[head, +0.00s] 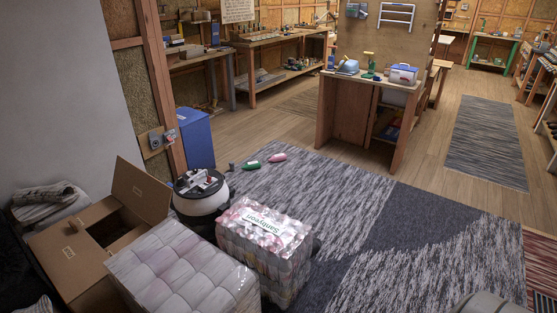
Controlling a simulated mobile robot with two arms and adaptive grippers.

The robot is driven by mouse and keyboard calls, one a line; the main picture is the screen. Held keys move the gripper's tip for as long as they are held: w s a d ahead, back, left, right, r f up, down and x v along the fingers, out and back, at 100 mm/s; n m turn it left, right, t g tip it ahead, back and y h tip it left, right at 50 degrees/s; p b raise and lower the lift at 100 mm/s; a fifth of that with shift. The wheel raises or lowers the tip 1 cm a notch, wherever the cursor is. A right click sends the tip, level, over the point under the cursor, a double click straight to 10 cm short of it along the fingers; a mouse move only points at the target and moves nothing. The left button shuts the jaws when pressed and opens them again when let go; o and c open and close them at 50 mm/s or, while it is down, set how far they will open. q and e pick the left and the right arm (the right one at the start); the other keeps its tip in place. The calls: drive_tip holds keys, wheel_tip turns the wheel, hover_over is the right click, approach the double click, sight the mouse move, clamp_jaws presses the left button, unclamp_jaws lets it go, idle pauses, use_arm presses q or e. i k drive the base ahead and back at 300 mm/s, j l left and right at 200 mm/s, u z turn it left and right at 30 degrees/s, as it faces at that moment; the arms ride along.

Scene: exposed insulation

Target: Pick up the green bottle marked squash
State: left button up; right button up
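A green bottle (250,165) lies on its side on the grey patterned rug, left of the picture's middle. It looks small, and I cannot read any marking on it. A pink bottle-like item (278,157) lies just to its right on the rug. A small dark item (232,166) is just to its left; I cannot tell whether it touches the bottle. Neither of my grippers shows in the head view.
Wrapped bales (264,240) and (178,272), an open cardboard box (70,255) and a white-and-black canister (200,198) crowd the lower left. A blue bin (197,138) stands behind. A wooden workbench (345,110) stands beyond the bottle. The rug (400,240) to the right is clear.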

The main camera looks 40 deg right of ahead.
sight(253, 165)
drive_tip(key=z, duration=0.2)
drive_tip(key=i+l+z, duration=0.25)
drive_tip(key=l, duration=0.2)
drive_tip(key=l+z, duration=0.2)
drive_tip(key=l, duration=0.25)
drive_tip(key=i+l+z, duration=0.25)
drive_tip(key=l, duration=0.15)
drive_tip(key=i+l+z, duration=0.75)
drive_tip(key=i, duration=0.35)
drive_tip(key=i+l+z, duration=0.25)
drive_tip(key=i, duration=0.2)
drive_tip(key=i+z, duration=0.25)
drive_tip(key=i, duration=0.2)
drive_tip(key=i+u, duration=0.2)
drive_tip(key=i, duration=0.25)
drive_tip(key=i+u, duration=0.2)
drive_tip(key=i, duration=0.3)
drive_tip(key=i+l+u, duration=0.25)
drive_tip(key=i, duration=0.2)
drive_tip(key=i+l+u, duration=0.2)
drive_tip(key=i, duration=0.25)
drive_tip(key=i+j+u, duration=0.3)
drive_tip(key=u, duration=0.15)
drive_tip(key=i+u, duration=0.95)
drive_tip(key=i+l+u, duration=0.25)
drive_tip(key=i+u, duration=0.2)
